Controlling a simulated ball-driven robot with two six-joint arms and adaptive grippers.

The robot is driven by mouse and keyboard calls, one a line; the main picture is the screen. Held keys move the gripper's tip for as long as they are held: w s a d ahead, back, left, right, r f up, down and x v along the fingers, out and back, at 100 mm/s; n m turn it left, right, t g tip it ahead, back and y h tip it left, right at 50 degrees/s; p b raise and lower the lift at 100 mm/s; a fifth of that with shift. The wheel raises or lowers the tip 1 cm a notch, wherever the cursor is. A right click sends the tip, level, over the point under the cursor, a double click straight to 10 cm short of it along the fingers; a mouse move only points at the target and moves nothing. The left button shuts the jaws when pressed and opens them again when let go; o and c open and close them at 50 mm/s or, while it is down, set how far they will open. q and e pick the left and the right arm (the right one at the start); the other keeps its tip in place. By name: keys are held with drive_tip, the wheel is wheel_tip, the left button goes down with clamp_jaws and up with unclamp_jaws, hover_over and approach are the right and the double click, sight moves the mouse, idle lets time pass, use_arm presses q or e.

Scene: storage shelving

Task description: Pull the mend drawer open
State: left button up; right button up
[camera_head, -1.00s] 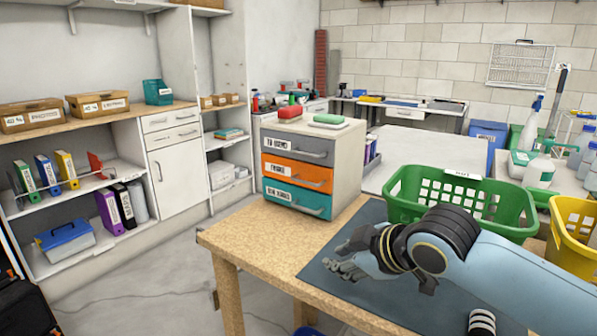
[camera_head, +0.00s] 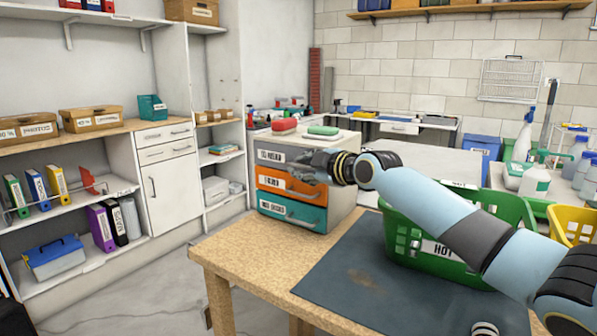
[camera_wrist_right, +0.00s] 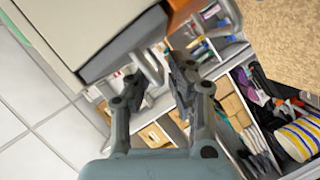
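A small drawer unit (camera_head: 338,200) stands on the wooden table, with a grey top drawer, an orange middle drawer (camera_head: 291,184) and a teal bottom drawer (camera_head: 292,210). The grey drawer (camera_head: 270,155) has a label that seems to read "TO MEND", though it is blurred; it looks shut. My right gripper (camera_head: 308,166) is in front of the grey drawer, hiding its handle in the head view. In the right wrist view my right gripper (camera_wrist_right: 158,82) is open, with the grey drawer's metal handle (camera_wrist_right: 150,66) showing between the fingertips. Contact is not clear. My left gripper is not in view.
A green basket (camera_head: 445,257) and a dark mat (camera_head: 350,278) are on the table (camera_head: 240,255). The table's front left part is clear.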

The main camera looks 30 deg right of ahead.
drive_tip(key=shift+x, duration=0.85)
clamp_jaws()
